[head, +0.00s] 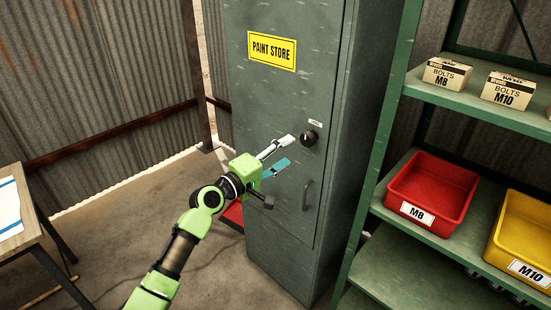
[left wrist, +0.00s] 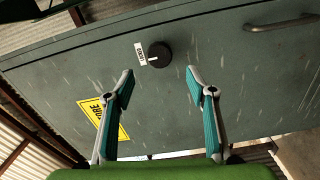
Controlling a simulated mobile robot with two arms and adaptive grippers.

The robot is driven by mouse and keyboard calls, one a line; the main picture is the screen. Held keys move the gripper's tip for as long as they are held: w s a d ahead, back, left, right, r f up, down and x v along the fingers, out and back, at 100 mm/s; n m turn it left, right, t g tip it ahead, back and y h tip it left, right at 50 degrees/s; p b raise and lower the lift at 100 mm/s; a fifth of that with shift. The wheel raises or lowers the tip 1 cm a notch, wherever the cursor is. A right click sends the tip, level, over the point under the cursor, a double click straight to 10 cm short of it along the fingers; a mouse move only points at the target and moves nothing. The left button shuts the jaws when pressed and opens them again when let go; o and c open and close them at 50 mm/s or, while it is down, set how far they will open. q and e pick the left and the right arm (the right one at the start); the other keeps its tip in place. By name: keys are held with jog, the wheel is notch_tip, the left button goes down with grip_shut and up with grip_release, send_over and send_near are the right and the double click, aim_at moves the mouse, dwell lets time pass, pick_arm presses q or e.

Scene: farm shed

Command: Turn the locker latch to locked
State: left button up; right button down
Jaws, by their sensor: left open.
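The grey-green locker (head: 270,100) stands upright with its door closed. Its latch is a round black knob (head: 309,138) with a small white label (head: 316,124) just above it, too small to read. In the left wrist view the knob (left wrist: 160,50) shows a short white mark on the side toward the label (left wrist: 140,53). My left gripper (head: 287,151) is open and empty, in front of the door just left of the knob. In the left wrist view its fingers (left wrist: 160,80) are spread, with the knob beyond the gap between the tips, apart from them. My right gripper is not in view.
A door handle (head: 307,195) is below the knob. A green shelf rack (head: 395,110) stands close on the right with a red bin (head: 438,172), a yellow bin (head: 520,232) and bolt boxes (head: 447,74). A table (head: 30,235) stands at the left.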

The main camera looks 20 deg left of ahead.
pick_arm(q)
jog(key=shift+v, duration=1.75)
jog(key=s+a+f+m+g+y, duration=0.1)
jog(key=s+f+g+y, duration=0.15)
jog(key=f, duration=0.95)
jog(key=s+f+m+g+y, duration=0.15)
jog(key=s+f, duration=0.25)
jog(key=f, duration=0.8)
jog(key=s+a+f+m+g+y, duration=0.1)
jog(key=s+f+g, duration=0.15)
jog(key=f, duration=0.95)
jog(key=s+d+f+m+g, duration=0.2)
jog(key=s+f+m+g, duration=0.2)
jog(key=s+f, duration=1.45)
jog(key=s+d+f+m+g, duration=0.1)
jog(key=s+f, duration=0.3)
jog(key=s, duration=0.6)
jog(key=s+d+f+m+g, duration=0.1)
jog(key=s+f+m+g, duration=0.1)
jog(key=s, duration=0.7)
jog(key=s+d+f+m+g+y, duration=0.1)
jog(key=s+f+m, duration=0.3)
jog(key=s, duration=0.6)
notch_tip(320, 180, down, 2)
jog(key=shift+s+d+f+g, duration=0.1)
jog(key=shift+s+d+g, duration=0.35)
jog(key=shift+g, duration=0.3)
jog(key=shift+w, duration=0.1)
